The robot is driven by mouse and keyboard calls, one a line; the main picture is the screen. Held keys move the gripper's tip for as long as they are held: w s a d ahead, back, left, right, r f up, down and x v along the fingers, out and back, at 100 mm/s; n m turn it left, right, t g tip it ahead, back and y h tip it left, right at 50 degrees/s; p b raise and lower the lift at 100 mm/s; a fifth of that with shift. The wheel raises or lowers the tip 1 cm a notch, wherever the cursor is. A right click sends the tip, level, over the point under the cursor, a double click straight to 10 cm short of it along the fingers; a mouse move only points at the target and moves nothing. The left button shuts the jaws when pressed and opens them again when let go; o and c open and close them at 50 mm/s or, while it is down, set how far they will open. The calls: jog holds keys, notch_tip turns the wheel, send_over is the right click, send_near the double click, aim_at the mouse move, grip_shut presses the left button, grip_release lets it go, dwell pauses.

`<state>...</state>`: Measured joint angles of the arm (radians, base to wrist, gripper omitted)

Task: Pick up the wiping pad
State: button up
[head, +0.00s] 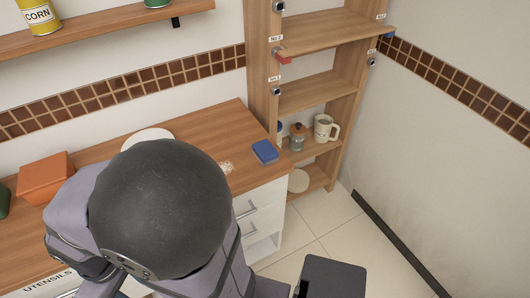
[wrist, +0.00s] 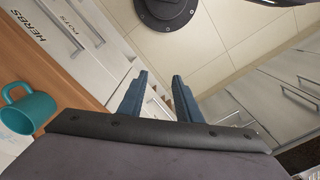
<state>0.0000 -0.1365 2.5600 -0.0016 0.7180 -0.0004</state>
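The wiping pad (head: 265,151) appears to be the blue block lying flat near the right end of the wooden counter (head: 215,125) in the head view. Nothing touches it from above. The pad is not visible in the wrist view. My gripper (wrist: 160,75) shows in the wrist view with its two blue-grey fingers apart and nothing between them. It faces the tiled floor and cabinet fronts, away from the pad. In the head view I cannot make out the fingers; my arm's large dark joint covers part of the counter.
A pale smudge (head: 225,167) lies left of the pad. An orange box (head: 46,178) and a partly hidden white round item (head: 147,138) are on the counter. Shelves right of it hold a mug (head: 324,128) and a jar (head: 297,137). A teal mug (wrist: 28,108) stands near drawers.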

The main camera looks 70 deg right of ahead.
jog(key=shift+o, duration=0.4)
jog(key=o, duration=1.4)
